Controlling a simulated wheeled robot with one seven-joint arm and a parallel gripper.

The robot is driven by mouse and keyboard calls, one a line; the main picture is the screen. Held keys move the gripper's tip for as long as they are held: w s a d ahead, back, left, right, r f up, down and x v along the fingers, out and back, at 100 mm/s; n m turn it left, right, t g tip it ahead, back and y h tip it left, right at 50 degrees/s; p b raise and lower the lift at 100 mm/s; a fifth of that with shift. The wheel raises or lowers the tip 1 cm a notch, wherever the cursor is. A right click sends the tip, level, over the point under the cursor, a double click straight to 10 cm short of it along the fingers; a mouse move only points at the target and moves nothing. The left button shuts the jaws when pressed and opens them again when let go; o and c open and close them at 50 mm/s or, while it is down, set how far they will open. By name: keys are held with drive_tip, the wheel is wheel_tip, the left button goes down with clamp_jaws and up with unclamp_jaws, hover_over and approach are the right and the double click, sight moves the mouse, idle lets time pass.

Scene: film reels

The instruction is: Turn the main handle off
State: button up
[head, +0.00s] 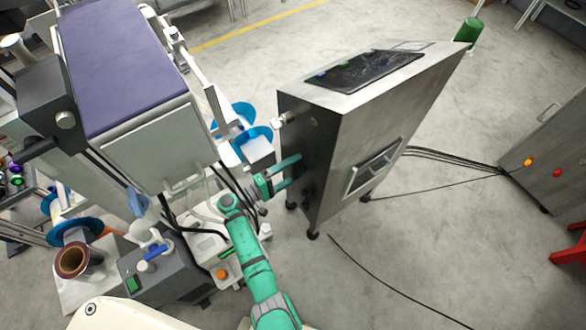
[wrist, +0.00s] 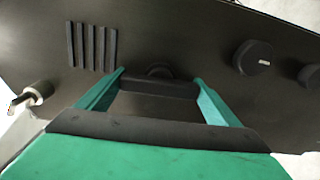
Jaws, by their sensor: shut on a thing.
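The main handle (wrist: 158,88) is a black bar on a round hub, on the dark side panel of a steel cabinet (head: 345,130). In the wrist view the bar lies crosswise, roughly level in the picture. My gripper (wrist: 160,82) has one green finger at each end of the bar and is shut on it. In the head view my gripper (head: 288,170) reaches the cabinet's left side panel, and the handle cannot be made out there.
Beside the handle are vent slots (wrist: 92,46), a round black knob (wrist: 253,57) and a metal fitting (wrist: 37,93). A machine with a purple top (head: 125,60) stands close to the left of my arm. Open floor (head: 440,235) with cables lies to the right.

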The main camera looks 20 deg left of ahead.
drive_tip(key=shift+a+m, duration=0.15)
drive_tip(key=shift+m, duration=0.25)
drive_tip(key=o, duration=0.9)
drive_tip(key=v, duration=1.1)
